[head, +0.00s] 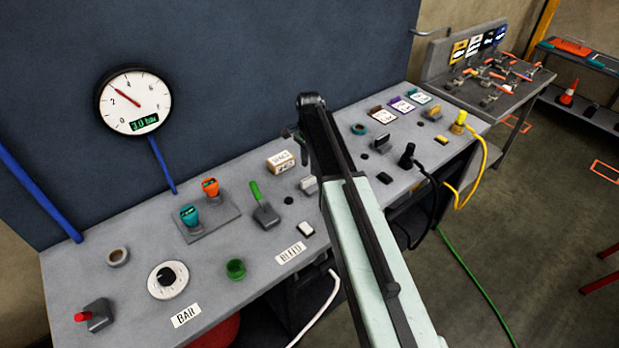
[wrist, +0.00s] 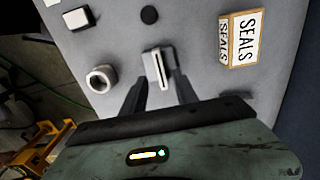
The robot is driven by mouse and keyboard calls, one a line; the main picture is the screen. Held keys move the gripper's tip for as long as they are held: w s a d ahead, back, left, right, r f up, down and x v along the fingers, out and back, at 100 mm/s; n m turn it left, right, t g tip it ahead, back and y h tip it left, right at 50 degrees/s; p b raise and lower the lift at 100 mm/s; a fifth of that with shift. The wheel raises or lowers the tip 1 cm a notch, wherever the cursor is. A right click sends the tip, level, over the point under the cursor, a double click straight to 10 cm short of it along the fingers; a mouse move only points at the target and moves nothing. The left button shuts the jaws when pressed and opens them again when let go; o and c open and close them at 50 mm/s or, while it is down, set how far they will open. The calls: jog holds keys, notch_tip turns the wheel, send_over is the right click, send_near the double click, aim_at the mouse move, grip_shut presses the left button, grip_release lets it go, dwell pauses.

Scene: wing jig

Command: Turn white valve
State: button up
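The white valve, a small grey block with a white lever, stands on the bench (head: 140,285) in the head view, partly behind my arm (head: 309,185). In the wrist view the white valve (wrist: 158,68) is just ahead of my gripper (wrist: 161,84), roughly between the two fingertips. The fingers are spread, with a gap on both sides of the valve. I cannot tell how far above the bench the fingertips are. In the head view my gripper (head: 298,140) is small and dark, its fingers barely visible.
A SEALS box (wrist: 240,40) lies right of the valve in the wrist view, and a pale ring (wrist: 101,79) lies left. A green-handled valve (head: 264,208) and a red-handled one (head: 95,314) stand on the bench. A gauge (head: 134,101) reads 3.0 bar.

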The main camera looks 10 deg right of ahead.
aim_at(309, 178)
notch_tip(309, 178, down, 8)
jog(key=b, duration=0.7)
jog(key=shift+r, duration=0.25)
grip_shut()
